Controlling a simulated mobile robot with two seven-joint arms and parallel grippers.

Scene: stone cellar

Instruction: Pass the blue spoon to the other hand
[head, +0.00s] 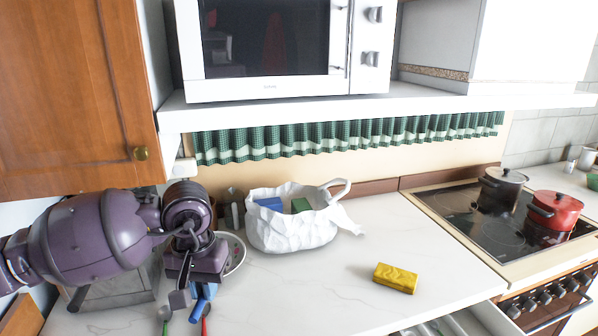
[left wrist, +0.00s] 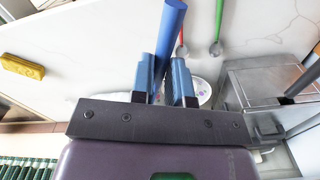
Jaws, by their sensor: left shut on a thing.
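The blue spoon shows in the left wrist view as a thick blue handle (left wrist: 172,28) running between my left gripper's (left wrist: 165,78) two fingers; its bowl is hidden. In the head view, my left gripper (head: 190,290) points down over the left part of the counter and is shut on the spoon. Only a short blue piece of the spoon (head: 198,310) shows below the gripper there. A red spoon (left wrist: 183,48) and a green spoon (left wrist: 216,47) lie on the counter close by. My right gripper is in neither view.
A white bag (head: 290,232) with blocks stands right of my gripper, beside a plate (head: 238,262). A yellow sponge (head: 395,278) lies mid-counter. A metal container (head: 115,298) stands at left. Shelf (head: 400,97) overhangs the back. Pots (head: 500,190) stand on the hob.

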